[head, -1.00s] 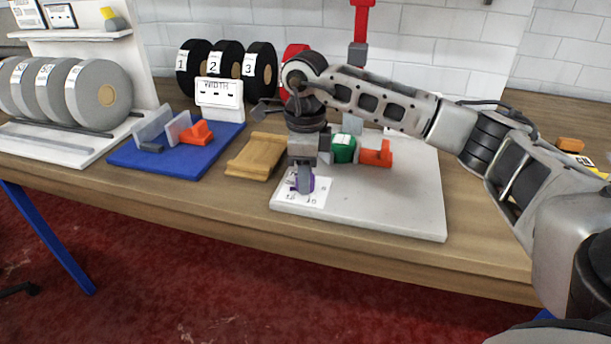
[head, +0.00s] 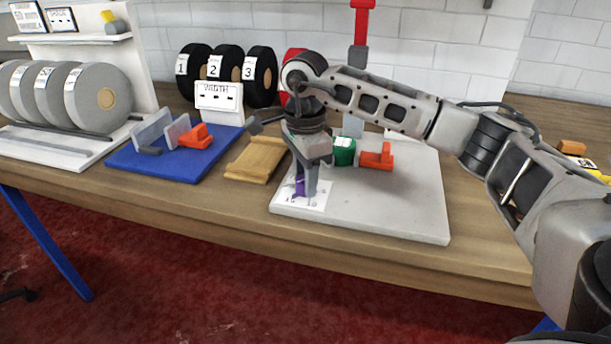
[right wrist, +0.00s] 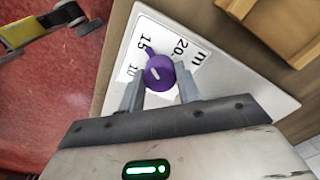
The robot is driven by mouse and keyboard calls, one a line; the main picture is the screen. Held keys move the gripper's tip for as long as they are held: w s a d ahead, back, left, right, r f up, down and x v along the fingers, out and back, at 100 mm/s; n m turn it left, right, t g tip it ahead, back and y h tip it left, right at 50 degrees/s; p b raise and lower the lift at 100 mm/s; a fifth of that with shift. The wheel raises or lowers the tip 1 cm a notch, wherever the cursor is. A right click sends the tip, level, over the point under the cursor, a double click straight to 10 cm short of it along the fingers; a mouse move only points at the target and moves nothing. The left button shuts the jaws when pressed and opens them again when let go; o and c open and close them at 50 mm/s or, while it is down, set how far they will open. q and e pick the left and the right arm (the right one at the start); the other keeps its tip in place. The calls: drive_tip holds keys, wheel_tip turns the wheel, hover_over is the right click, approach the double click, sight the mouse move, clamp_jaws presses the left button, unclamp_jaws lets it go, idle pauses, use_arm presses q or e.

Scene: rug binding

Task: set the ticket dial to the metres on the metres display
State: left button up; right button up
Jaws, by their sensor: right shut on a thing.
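The ticket dial is a purple knob (right wrist: 159,72) on a white card (right wrist: 150,32) printed with 10, 15, 20 and "m". In the right wrist view its pointed nub is towards the 15. In the head view the purple knob (head: 299,187) shows partly behind a finger, at the grey board's front left corner. My right gripper (head: 305,190) points down with its fingers on either side of the knob, shut on it; the fingers also show in the right wrist view (right wrist: 159,88). I cannot make out a metres display. My left gripper is not in view.
The grey board (head: 400,215) carries a green roll (head: 344,152) and an orange block (head: 377,158) close behind my right gripper. A wooden block (head: 256,160), a blue board (head: 165,165) and a white "WIDTH" display (head: 218,97) stand to the left.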

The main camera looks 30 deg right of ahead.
drive_tip(key=shift+w+r, duration=0.1)
drive_tip(key=o, duration=1)
drive_tip(key=shift+c, duration=0.2)
wheel_tip(320, 180, up, 16)
drive_tip(key=p, duration=0.1)
